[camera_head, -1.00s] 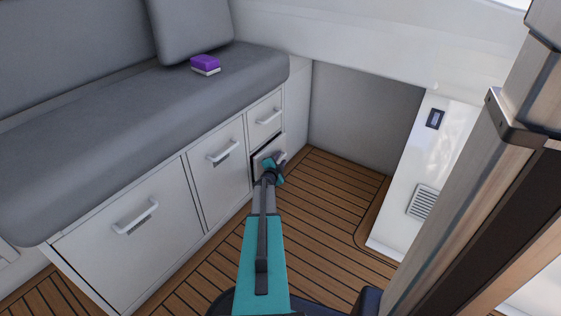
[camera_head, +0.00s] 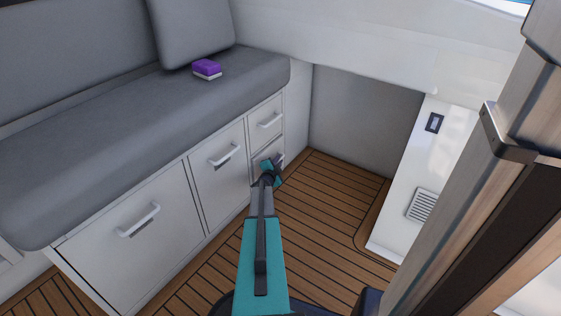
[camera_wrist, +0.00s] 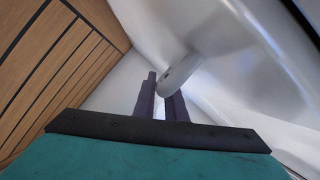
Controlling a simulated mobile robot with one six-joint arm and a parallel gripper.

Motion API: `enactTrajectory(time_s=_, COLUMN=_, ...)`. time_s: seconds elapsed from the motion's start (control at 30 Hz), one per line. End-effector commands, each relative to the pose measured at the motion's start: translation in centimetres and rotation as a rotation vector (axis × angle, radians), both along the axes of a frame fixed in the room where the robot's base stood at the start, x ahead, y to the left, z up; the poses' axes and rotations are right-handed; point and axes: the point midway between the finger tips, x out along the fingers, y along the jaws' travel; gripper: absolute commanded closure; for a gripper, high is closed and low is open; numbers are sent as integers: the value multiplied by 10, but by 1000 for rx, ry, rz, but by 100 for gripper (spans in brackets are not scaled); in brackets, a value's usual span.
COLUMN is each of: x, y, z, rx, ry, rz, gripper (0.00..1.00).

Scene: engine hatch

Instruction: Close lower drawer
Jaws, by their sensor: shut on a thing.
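The lower drawer (camera_head: 257,161) is the small white front below another small drawer, at the right end of the bench base. In the head view its face looks about level with the fronts around it, though my arm covers much of it. My gripper (camera_head: 278,160) is at this drawer's handle. In the wrist view the drawer's handle (camera_wrist: 181,73) reaches down between my two dark fingers (camera_wrist: 162,98), and the gripper is shut on it. The white drawer face fills much of the wrist view.
The upper small drawer (camera_head: 265,121) is shut above it. Larger fronts with handles (camera_head: 218,165) stand to the left. A purple and white sponge (camera_head: 207,69) lies on the grey bench cushion (camera_head: 120,125). The wooden floor (camera_head: 325,205) is clear to the right.

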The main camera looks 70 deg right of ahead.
Motion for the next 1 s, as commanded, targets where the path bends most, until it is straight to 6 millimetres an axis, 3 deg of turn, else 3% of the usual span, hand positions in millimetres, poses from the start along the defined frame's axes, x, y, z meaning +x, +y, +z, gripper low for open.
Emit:
enactTrajectory(time_s=0.2, x=16, y=-5, z=2, rx=0, ry=1, rz=0, gripper=100)
enactTrajectory(time_s=0.6, x=21, y=-5, z=0, rx=1, ry=-2, rz=4, gripper=100)
enactTrajectory(time_s=0.63, x=22, y=-5, z=0, rx=1, ry=-2, rz=4, gripper=86)
enactTrajectory(time_s=0.73, x=21, y=-5, z=0, rx=0, ry=-2, rz=3, gripper=71)
enactTrajectory(time_s=1.0, x=20, y=-5, z=2, rx=-2, ry=0, rz=3, gripper=71)
